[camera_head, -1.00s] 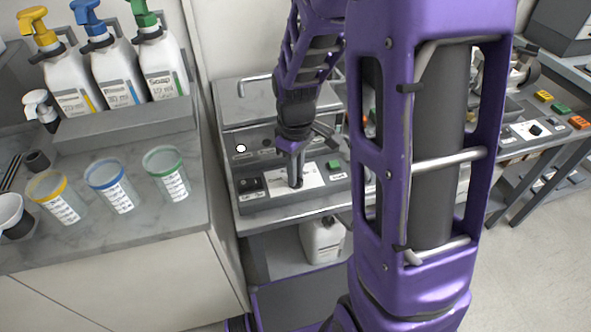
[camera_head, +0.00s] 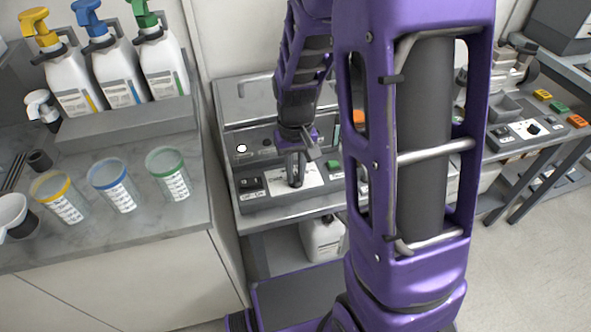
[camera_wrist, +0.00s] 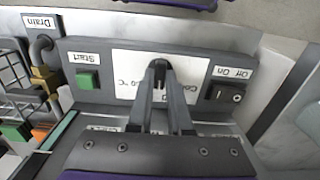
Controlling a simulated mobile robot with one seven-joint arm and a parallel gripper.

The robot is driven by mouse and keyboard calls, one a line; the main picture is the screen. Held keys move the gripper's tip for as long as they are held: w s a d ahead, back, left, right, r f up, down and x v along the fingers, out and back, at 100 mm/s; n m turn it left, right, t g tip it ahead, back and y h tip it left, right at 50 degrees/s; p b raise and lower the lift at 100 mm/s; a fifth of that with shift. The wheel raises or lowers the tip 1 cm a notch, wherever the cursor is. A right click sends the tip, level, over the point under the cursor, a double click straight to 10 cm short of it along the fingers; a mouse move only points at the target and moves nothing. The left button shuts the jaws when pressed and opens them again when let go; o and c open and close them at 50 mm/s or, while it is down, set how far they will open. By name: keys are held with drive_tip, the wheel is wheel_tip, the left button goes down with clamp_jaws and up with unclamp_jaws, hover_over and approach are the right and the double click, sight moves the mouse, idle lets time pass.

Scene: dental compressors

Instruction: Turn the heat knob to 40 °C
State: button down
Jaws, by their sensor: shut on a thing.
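The heat knob (camera_wrist: 160,64) is a dark knob on a white printed panel (camera_wrist: 125,88) on the front of a grey machine. The knob's pointer and setting are hidden. In the head view my gripper (camera_head: 295,182) reaches down to the same white panel (camera_head: 312,175).
Beside the panel are a green Start button (camera_wrist: 87,80) and a black Off/On switch (camera_wrist: 224,97). A brass-coloured padlock-like fitting (camera_wrist: 44,78) is near Drain. Left of the machine, a counter (camera_head: 120,235) holds cups (camera_head: 112,185) and pump bottles (camera_head: 120,75).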

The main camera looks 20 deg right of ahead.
sight(295, 177)
idle(0.4)
drive_tip(key=c, duration=0.8)
unclamp_jaws()
drive_tip(key=shift+c, duration=0.2)
wheel_tip(295, 177, up, 18)
drive_tip(key=p, duration=0.3)
drive_tip(key=shift+f, duration=0.25)
